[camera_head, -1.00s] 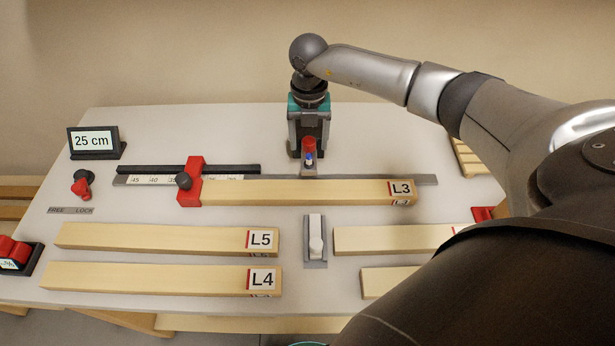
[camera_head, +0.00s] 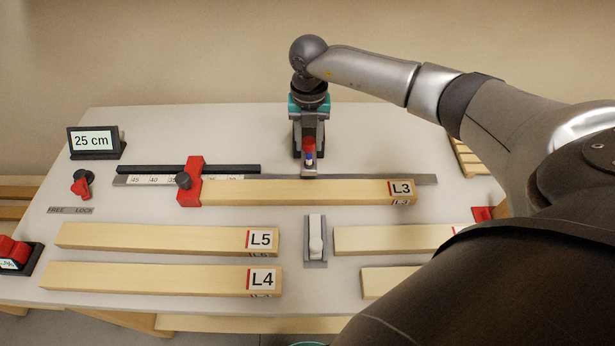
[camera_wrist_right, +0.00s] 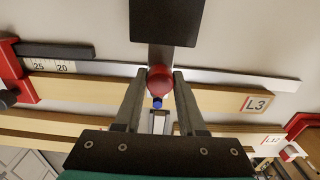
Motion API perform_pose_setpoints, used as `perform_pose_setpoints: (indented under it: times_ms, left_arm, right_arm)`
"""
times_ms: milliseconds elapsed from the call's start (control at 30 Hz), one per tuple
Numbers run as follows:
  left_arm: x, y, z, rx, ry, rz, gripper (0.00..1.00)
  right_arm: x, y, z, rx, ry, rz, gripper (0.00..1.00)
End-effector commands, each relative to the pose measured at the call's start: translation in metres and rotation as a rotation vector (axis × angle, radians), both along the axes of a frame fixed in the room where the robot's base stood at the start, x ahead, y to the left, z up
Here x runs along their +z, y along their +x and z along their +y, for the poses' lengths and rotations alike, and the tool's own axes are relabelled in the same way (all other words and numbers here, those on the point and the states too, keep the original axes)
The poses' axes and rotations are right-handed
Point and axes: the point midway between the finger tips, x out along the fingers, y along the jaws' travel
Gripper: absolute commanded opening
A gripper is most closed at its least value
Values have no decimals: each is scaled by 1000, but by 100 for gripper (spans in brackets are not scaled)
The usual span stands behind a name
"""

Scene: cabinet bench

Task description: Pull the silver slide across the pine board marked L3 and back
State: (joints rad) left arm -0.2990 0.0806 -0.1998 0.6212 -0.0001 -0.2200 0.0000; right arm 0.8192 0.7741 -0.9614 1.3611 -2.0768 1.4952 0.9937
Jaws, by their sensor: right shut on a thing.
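The pine board marked L3 (camera_head: 300,192) lies along the grey rail, its left end at the red stop (camera_head: 190,182). It also shows in the wrist view (camera_wrist_right: 225,99). My right gripper (camera_head: 309,150) points down behind the board, shut on the red knob (camera_wrist_right: 160,79) of the slide. The knob with its blue tip sits between both fingers in the wrist view. Little of the silver slide (camera_head: 309,173) shows below the knob, at the board's far edge; the gripper hides the rest. My left gripper is not in view.
Boards L5 (camera_head: 165,238) and L4 (camera_head: 160,279) lie in front at left, with more boards at right. A white lever in a grey holder (camera_head: 315,238) stands between. A display (camera_head: 93,142) reads 25 cm. A red FREE/LOCK knob (camera_head: 82,184) is at left.

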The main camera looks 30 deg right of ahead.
Motion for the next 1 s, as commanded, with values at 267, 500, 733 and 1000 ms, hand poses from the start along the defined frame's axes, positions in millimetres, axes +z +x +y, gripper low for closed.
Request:
perform_pose_setpoints:
  times_ms: [267,500,733,1000]
  left_arm:
    - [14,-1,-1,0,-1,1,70]
    - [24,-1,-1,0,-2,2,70]
    - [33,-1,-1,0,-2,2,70]
    - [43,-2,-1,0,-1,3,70]
  right_arm:
    - [1,-12,7,2,-1,2,8]
    - [1,-23,13,2,-1,3,8]
    - [1,-32,20,2,0,2,8]
    - [1,-44,27,2,-1,3,8]
